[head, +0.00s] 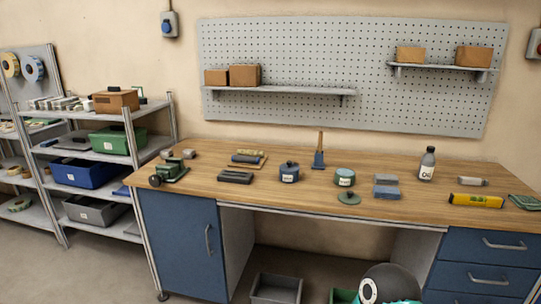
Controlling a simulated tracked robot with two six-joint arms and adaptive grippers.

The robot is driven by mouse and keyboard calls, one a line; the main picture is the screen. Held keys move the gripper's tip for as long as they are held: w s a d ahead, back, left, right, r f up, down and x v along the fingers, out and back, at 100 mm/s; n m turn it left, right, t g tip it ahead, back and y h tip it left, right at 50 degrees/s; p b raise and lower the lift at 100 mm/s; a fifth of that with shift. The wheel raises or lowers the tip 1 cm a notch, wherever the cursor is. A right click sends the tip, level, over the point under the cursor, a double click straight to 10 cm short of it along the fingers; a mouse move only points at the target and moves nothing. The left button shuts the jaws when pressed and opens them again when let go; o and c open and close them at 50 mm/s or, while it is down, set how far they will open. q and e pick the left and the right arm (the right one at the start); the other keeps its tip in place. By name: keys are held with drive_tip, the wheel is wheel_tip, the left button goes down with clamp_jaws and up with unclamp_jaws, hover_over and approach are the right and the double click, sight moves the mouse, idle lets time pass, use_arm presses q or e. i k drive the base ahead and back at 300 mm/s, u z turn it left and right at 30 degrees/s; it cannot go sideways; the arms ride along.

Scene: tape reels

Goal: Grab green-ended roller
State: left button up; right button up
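No roller with clearly green ends can be made out in the head view. A small pale cylinder (472,181) lies on the right of the wooden workbench (300,208); the colour of its ends is too small to tell. Neither of my grippers is in view.
A green vise (174,171), tins (289,173), a bottle (427,163) and a yellow level (476,200) stand on the bench. Shelves with a green bin (112,142) and a blue bin (85,173) are left. Reels (33,69) hang far left. Floor before the shelves is clear.

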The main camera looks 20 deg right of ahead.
sight(240, 151)
drive_tip(key=z, duration=0.1)
drive_tip(key=i, duration=1)
drive_tip(key=u, duration=0.05)
